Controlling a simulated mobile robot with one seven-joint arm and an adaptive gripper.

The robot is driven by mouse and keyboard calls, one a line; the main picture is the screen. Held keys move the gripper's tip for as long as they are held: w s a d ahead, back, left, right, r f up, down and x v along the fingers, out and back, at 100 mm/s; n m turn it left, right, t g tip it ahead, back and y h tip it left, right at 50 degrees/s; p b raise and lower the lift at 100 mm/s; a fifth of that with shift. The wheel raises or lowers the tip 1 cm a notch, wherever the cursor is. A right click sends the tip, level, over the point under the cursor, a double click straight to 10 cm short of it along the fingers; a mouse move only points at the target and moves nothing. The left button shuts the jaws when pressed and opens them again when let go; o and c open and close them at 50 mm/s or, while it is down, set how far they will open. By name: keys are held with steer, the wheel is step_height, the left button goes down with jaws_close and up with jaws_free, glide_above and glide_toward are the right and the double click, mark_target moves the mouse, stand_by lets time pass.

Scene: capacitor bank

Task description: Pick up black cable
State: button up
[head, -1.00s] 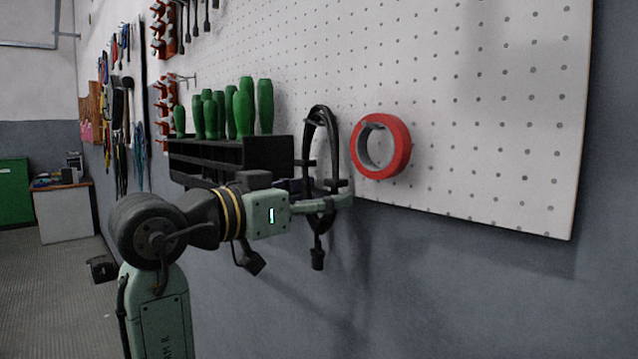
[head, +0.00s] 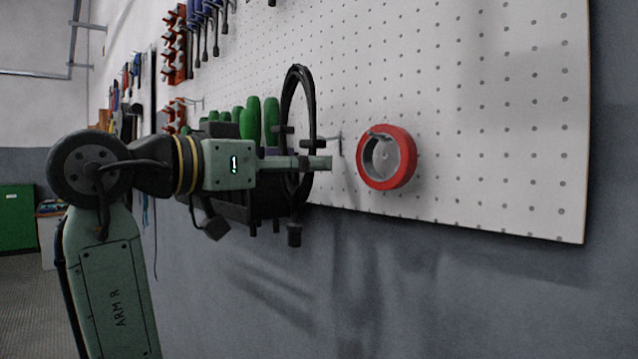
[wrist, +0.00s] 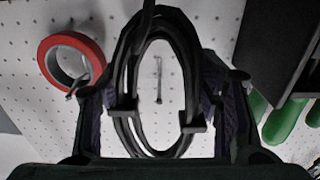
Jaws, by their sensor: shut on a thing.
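The black cable (head: 289,95) is a coiled loop with a plug hanging at its lower end. My gripper (head: 310,163) is shut on the coil in the head view, with the loop standing above and below the fingers. In the wrist view the black cable (wrist: 124,62) stands upright between the two fingers of my gripper (wrist: 157,118), and a bare peg shows through the loop. The coil is in front of the pegboard and looks clear of that peg.
A red tape roll (head: 402,160) hangs on the white pegboard (head: 480,90) to the right. Green-handled screwdrivers (head: 271,118) stand in a black rack (wrist: 278,35), partly behind my arm. Blue-handled tools (head: 205,12) hang higher up. Open space lies in front of the grey wall.

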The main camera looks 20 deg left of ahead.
steer(key=b+v, duration=0.2)
steer(key=v, duration=1.3)
steer(key=shift+b, duration=0.35)
steer(key=shift+w, duration=0.1)
